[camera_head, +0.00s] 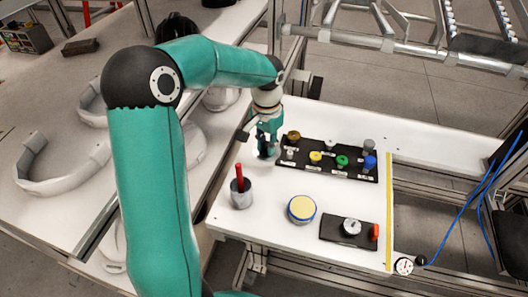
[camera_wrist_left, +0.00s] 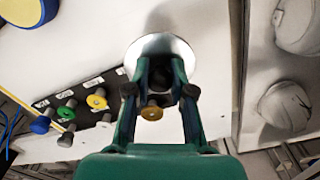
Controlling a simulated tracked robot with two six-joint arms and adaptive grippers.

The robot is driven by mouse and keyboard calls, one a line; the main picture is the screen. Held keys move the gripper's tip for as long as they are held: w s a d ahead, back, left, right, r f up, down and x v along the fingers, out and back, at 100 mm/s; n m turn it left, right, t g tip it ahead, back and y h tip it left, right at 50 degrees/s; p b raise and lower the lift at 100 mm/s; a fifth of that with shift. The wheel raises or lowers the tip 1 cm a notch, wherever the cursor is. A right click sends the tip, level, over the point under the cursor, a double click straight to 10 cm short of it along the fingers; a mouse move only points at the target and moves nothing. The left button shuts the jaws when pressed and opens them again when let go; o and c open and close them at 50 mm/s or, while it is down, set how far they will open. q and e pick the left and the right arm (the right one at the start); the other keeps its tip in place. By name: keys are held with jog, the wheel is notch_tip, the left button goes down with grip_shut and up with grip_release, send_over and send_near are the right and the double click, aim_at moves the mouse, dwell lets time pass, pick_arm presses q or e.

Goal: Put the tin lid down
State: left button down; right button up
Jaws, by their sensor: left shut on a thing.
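My left gripper (camera_head: 267,146) is low over the left back part of the white table, beside the black rack. In the left wrist view its fingers (camera_wrist_left: 160,72) are shut on the tin lid, a pale round disc (camera_wrist_left: 188,52). The fingers hide part of the lid, and I cannot tell whether it touches the table. A round tin (camera_head: 301,209) with a yellow top face and blue side stands at the table's front middle, apart from the gripper. It also shows at the top left of the left wrist view (camera_wrist_left: 28,8). My right gripper is not in view.
A black rack (camera_head: 335,173) with several coloured knobs lies right of the gripper. A grey cup (camera_head: 241,194) with a red stick stands in front. A black plate (camera_head: 348,231) with a dial is at front right. White helmet shells (camera_head: 62,170) lie on the left bench.

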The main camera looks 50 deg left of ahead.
aim_at(266, 151)
pick_arm(q)
notch_tip(266, 151, down, 4)
jog(key=shift+f, duration=0.1)
jog(key=shift+f+b, duration=0.4)
jog(key=shift+f, duration=0.1)
jog(key=shift+f, duration=0.1)
jog(key=c, duration=1)
grip_release()
notch_tip(266, 151, up, 13)
jog(key=shift+r+p, duration=0.15)
jog(key=shift+p, duration=0.4)
